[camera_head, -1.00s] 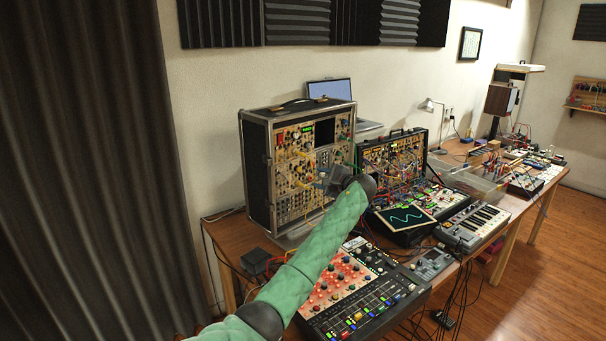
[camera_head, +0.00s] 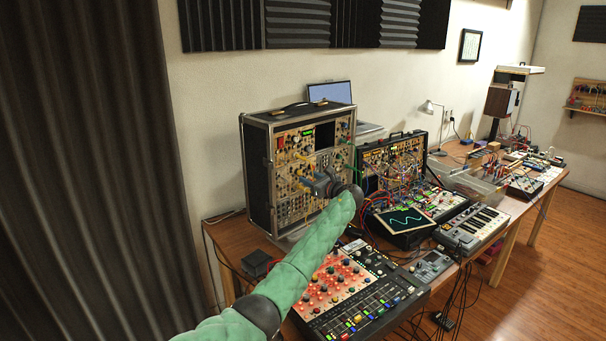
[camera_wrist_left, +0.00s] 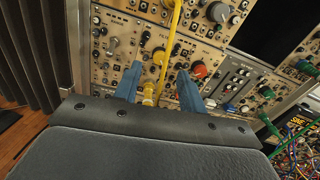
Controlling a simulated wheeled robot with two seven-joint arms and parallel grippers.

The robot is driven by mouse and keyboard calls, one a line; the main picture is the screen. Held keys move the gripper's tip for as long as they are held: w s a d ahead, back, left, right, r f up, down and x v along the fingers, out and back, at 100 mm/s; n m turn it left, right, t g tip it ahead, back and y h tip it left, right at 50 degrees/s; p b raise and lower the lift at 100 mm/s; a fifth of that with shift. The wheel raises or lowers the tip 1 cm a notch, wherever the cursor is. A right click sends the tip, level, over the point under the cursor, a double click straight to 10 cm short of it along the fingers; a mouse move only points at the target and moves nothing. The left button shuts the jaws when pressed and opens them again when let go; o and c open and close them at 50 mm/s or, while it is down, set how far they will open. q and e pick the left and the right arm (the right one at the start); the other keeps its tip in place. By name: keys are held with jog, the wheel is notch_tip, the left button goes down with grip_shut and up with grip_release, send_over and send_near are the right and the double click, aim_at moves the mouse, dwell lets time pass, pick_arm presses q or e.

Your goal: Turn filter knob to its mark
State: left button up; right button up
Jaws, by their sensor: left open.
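The tall modular synth case (camera_head: 258,175) stands upright on the wooden table, its tan panel full of knobs and cables. My left gripper (camera_head: 311,185) is in front of its panel, at the lower middle. In the left wrist view its two blue fingers (camera_wrist_left: 160,71) are open and point at the panel. A red knob (camera_wrist_left: 199,69) is just right of the right finger. The labels are too small to tell surely which knob is the filter one, and its mark cannot be made out.
A yellow cable (camera_wrist_left: 172,40) with a yellow plug (camera_wrist_left: 149,90) runs between the fingers. A second synth case (camera_head: 392,163) stands to the right. A mixer (camera_head: 365,300) lies in front, below my left arm. A dark curtain (camera_head: 85,170) hangs at the left.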

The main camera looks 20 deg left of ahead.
aim_at(300, 174)
pick_arm(q)
jog(key=p+x, duration=0.1)
jog(key=x, duration=0.2)
jog(key=shift+a+r, duration=0.1)
jog(key=shift+r, duration=0.05)
jog(key=shift+w+a, duration=0.3)
jog(key=shift+a, duration=0.2)
pick_arm(e)
jog(key=shift+s+d+f, duration=0.4)
jog(key=shift+s+f, duration=0.1)
jog(key=shift+f, duration=0.2)
jog(key=shift+s+d+f, duration=0.4)
jog(key=shift+s+f, duration=0.05)
jog(key=shift+f, duration=0.2)
pick_arm(q)
jog(key=shift+c, duration=0.2)
jog(key=c, duration=0.7)
grip_shut()
pick_arm(e)
jog(key=shift+s+d+f, duration=0.1)
